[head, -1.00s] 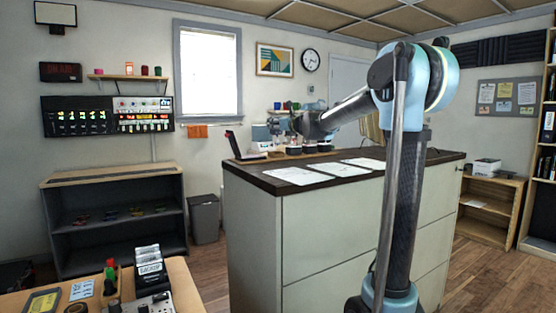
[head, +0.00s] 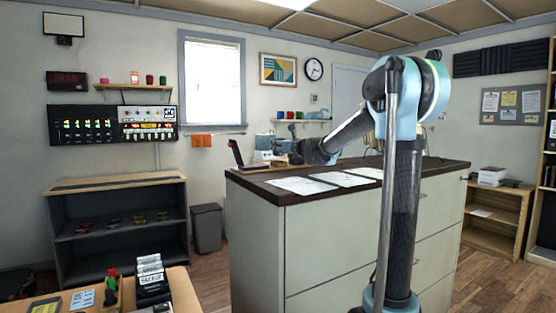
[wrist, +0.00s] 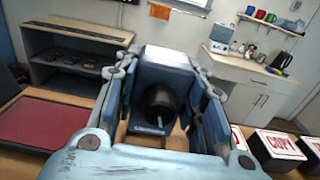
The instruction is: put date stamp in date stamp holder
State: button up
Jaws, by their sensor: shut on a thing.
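My gripper (wrist: 160,84) is shut on a dark thing with a round black knob, which I take to be the date stamp (wrist: 158,102). A dark blue body with a pale top (wrist: 167,56) and small pale lettering is around or behind the knob, between the fingers. I cannot tell whether this body is part of the stamp or the date stamp holder. In the head view my gripper (head: 285,151) is low over the far left part of the counter (head: 262,186), and what it holds is too small to make out.
In the wrist view a red pad (wrist: 45,122) lies left of my gripper, and block stamps marked COPY (wrist: 278,145) stand close on the right. In the head view white papers (head: 300,186) lie on the counter and an upright dark device (head: 235,153) stands at its left end.

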aim_at(279, 154)
jog(key=shift+s+f, duration=0.1)
jog(key=shift+f, duration=2.15)
jog(key=o, duration=1.2)
jog(key=shift+c, duration=0.2)
jog(key=v, duration=1.2)
